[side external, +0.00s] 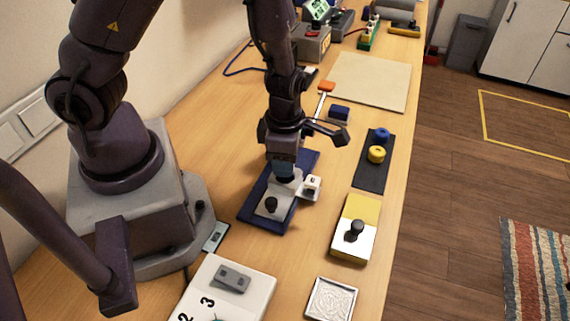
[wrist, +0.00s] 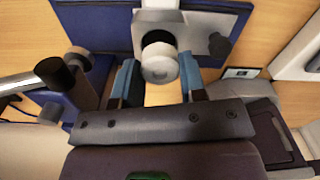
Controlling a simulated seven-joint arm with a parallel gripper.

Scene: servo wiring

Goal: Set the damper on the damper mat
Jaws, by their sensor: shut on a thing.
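My gripper (side external: 285,172) points down over the navy mat (side external: 252,211), which I take to be the damper mat. In the wrist view its blue-tipped fingers (wrist: 158,82) are on either side of a pale round piece (wrist: 159,66) with a black collar, which I take to be the damper. The gripper mostly hides this piece in the side view. A grey plate (side external: 283,194) with a black knob (side external: 271,204) lies over the mat just below the gripper. Whether the held piece touches the plate cannot be told.
A dark mat (side external: 370,178) with yellow and blue round pieces lies right. A yellow-and-white block (side external: 344,248) with a black knob, a white tray (side external: 330,299) and a numbered panel (side external: 255,286) stand in front. A beige board (side external: 370,80) lies behind.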

